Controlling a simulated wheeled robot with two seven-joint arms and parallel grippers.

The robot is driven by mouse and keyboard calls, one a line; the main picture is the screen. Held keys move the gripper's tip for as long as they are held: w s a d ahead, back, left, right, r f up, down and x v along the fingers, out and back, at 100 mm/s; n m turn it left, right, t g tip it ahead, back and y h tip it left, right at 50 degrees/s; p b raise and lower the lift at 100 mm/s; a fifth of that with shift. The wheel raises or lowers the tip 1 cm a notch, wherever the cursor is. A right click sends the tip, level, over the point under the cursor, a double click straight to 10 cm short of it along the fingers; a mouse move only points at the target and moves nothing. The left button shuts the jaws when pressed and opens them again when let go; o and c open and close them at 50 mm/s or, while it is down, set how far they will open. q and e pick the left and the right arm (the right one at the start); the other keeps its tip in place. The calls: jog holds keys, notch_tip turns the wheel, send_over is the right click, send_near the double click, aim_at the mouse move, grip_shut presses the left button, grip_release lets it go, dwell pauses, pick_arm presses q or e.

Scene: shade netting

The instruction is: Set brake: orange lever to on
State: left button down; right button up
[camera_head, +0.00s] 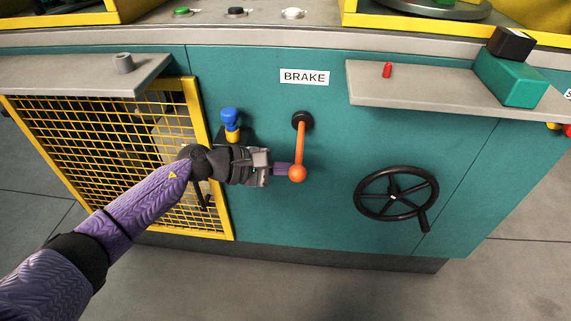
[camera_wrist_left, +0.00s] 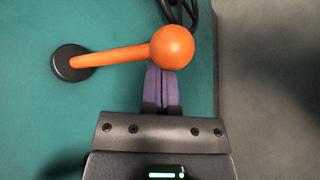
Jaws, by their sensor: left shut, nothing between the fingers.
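The orange lever (camera_head: 301,148) hangs nearly straight down from a black round pivot (camera_head: 302,120) on the teal panel, with an orange ball at its lower end. The BRAKE label (camera_head: 305,77) is above it. My left gripper (camera_head: 285,169) is shut and empty, with its purple fingertips just left of the ball. In the left wrist view the lever (camera_wrist_left: 115,56) runs from its pivot to the ball, and my shut fingers (camera_wrist_left: 165,85) reach up behind or against the ball. I cannot tell whether they touch it. My right gripper is not in view.
A black handwheel (camera_head: 397,197) is on the panel to the right. A blue-topped knob (camera_head: 230,118) stands left of the lever, beside a yellow mesh guard (camera_head: 190,95). A grey shelf (camera_head: 425,88) juts out at upper right with a red peg (camera_head: 387,70) and a green block (camera_head: 510,79).

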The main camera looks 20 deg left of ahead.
pick_arm(q)
jog(key=shift+s+r+n+g+p, duration=0.2)
jog(key=shift+r+n+g+p, duration=0.4)
jog(key=shift+r, duration=0.65)
jog(key=r+n+g, duration=0.2)
jog(key=r, duration=0.1)
jog(key=r+n+p, duration=0.1)
jog(key=r, duration=0.1)
jog(key=shift+w+r+g, duration=0.25)
jog(key=shift+g, duration=0.15)
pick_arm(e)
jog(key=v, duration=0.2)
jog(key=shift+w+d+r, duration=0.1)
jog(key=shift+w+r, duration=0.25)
